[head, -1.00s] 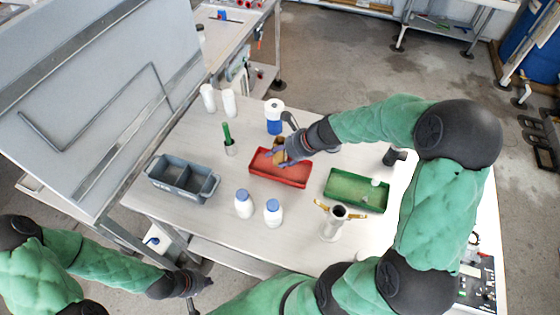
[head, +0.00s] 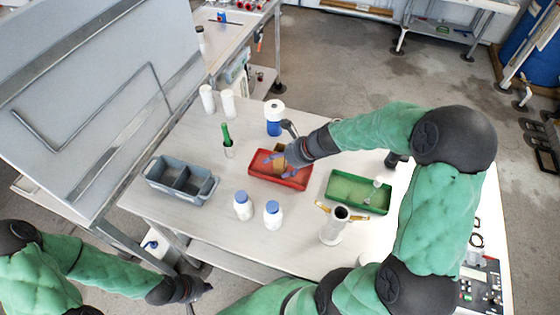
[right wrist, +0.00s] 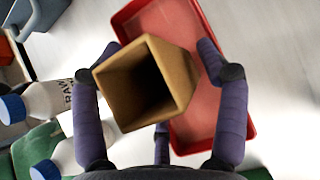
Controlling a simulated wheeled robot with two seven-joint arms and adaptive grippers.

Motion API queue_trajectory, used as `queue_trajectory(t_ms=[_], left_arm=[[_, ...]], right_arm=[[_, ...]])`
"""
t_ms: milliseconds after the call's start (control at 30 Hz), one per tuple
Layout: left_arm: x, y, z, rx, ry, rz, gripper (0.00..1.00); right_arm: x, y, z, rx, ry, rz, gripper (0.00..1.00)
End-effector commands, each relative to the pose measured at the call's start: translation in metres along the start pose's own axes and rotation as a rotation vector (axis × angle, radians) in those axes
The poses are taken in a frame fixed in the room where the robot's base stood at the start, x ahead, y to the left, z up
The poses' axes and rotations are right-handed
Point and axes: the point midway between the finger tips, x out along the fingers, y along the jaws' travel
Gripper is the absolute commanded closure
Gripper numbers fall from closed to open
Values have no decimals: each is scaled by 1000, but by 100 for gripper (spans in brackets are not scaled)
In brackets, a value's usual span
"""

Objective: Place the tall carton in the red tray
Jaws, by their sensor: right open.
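The tall carton (right wrist: 147,82) is a tan box with an open, dark top. In the head view the carton (head: 278,163) is inside the outline of the red tray (head: 296,184), partly hidden by the gripper. My right gripper (head: 277,165) is open, its purple fingers spread around the carton with gaps visible on both sides in the wrist view. My left gripper (head: 203,290) is low at the left, away from the table top; its fingers are too small to judge.
A green tray (head: 345,202) lies right of the red one, a grey divided bin (head: 180,183) left. A blue-and-white bottle (head: 274,118) stands just behind the red tray.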

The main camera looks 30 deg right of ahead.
Motion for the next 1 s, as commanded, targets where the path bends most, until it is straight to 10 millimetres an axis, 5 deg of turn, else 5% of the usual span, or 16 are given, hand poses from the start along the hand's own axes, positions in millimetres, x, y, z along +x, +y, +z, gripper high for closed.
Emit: queue_trajectory(t_ms=[233,700,1000], left_arm=[[-8,3,0,0,0,0,100],[-41,15,2,0,0,0,100],[-46,16,2,0,0,0,100]], right_arm=[[-15,-1,4,1,-1,-3,26],[-103,-1,4,2,0,-3,26],[-123,0,2,0,0,0,26]])
